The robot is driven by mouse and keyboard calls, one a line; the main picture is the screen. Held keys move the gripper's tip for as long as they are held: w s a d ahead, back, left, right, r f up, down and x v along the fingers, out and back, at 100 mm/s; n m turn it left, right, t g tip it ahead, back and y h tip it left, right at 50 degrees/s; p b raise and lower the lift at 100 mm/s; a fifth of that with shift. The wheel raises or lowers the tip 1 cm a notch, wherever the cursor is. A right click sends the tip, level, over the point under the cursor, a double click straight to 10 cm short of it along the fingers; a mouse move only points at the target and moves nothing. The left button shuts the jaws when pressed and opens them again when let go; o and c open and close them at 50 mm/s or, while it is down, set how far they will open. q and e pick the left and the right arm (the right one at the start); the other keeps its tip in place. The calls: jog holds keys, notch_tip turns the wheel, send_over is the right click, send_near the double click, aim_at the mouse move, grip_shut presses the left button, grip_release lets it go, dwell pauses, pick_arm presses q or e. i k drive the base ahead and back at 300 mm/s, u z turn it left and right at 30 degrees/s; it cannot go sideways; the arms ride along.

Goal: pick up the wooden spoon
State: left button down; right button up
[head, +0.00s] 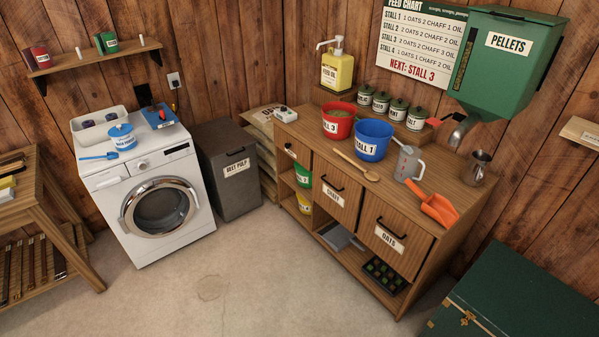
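The wooden spoon (358,166) lies on top of the wooden feed cabinet (415,201), near its front edge. Its bowl end points to the right and its handle runs up and left. It lies in front of the red bucket (337,121) labelled Stall 3 and the blue bucket (373,140) labelled Stall 1. Neither of my grippers shows in the head view.
The green pellet hopper (503,62) overhangs the cabinet's right end. A green chest (520,297) is at lower right. The concrete floor (250,290) in front is clear.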

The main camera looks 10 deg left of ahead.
aim_at(372, 176)
jog(key=u, duration=0.85)
jog(key=i, duration=1.5)
jog(key=u, duration=0.05)
